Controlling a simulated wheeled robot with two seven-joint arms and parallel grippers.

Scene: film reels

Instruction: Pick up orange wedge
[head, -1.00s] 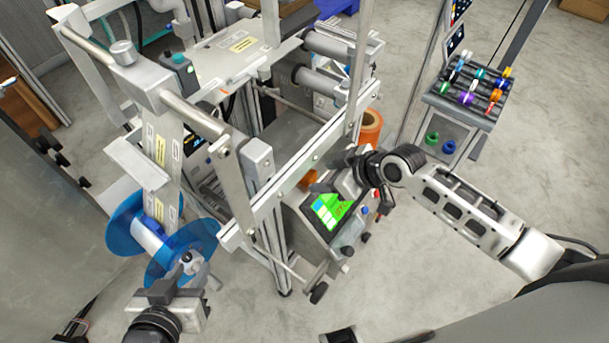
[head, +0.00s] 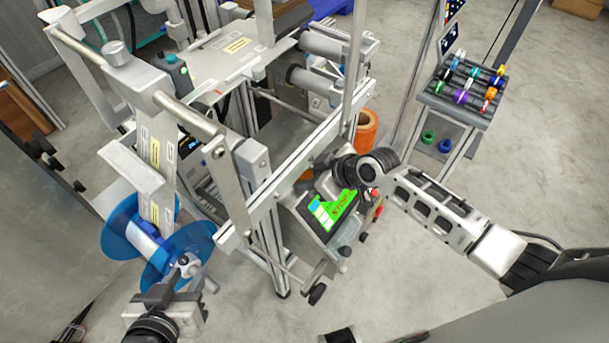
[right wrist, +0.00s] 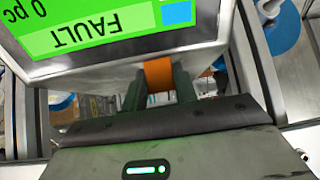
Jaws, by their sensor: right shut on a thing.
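The orange wedge (right wrist: 158,76) shows as a small orange block in the right wrist view, just beyond the lower edge of the panel. My right gripper (right wrist: 158,90) is shut on it, with one dark finger on each side. Its far end is hidden. In the head view my right gripper (head: 326,181) is in front of the control panel and partly covers its green screen (head: 333,208). My left gripper (head: 165,306) is at the lower left, near the blue reel (head: 172,255). Its fingertips are not clear enough to tell their state.
The metal frame's slanted rail (head: 290,188) runs close beside my right gripper. An orange roll (head: 366,130) stands behind the panel. A rack (head: 462,98) with several coloured spools is at the upper right.

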